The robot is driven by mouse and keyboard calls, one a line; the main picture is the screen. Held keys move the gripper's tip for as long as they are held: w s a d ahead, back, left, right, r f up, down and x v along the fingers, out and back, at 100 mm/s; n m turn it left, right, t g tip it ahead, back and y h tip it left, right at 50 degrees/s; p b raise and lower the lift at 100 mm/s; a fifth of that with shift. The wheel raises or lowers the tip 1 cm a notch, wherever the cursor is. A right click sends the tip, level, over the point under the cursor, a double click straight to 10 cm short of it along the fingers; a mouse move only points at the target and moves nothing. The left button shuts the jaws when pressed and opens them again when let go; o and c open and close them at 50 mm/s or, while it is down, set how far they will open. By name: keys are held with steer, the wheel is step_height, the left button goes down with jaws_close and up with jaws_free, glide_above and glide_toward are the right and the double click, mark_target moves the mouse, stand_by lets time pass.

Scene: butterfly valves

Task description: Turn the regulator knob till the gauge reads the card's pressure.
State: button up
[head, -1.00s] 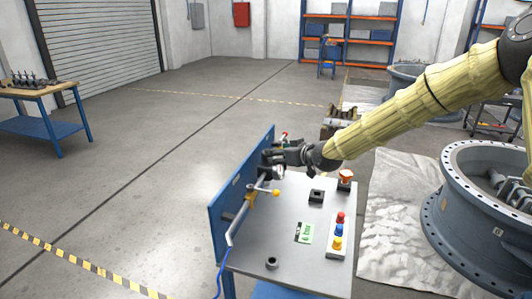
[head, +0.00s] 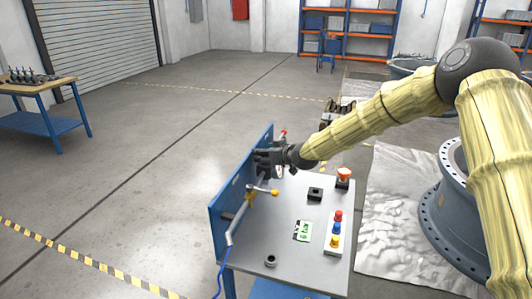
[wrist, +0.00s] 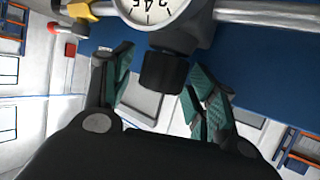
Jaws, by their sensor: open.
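My gripper (wrist: 160,100) is open in the wrist view, with one finger on each side of the black regulator knob (wrist: 164,72). I cannot tell whether the fingers touch it. The gauge (wrist: 152,8) is just above the knob, cut off by the top edge; some numerals show but no needle is readable. In the head view my gripper (head: 270,158) is at the blue panel (head: 232,195) and hides the knob. The green card (head: 304,231) lies on the bench; its figure is too small to read surely, perhaps 4 bar.
A yellow-ended lever valve (head: 262,190) sticks out from the panel nearer the camera. A flanged pipe (head: 440,195) stands right.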

steer(key=c, duration=1)
steer(key=shift+c, duration=0.2)
steer(key=shift+a+f+b, duration=0.1)
steer(key=shift+b, duration=0.4)
steer(key=shift+m+t+h+b, duration=0.3)
steer(key=shift+m+h+b, duration=0.1)
steer(key=shift+m+b, duration=0.15)
steer(key=shift+m+t+h+b, duration=0.5)
steer(key=shift+m+h+b, duration=0.05)
steer(key=shift+h+b, duration=0.05)
steer(key=o, duration=1)
steer(key=shift+o, duration=0.2)
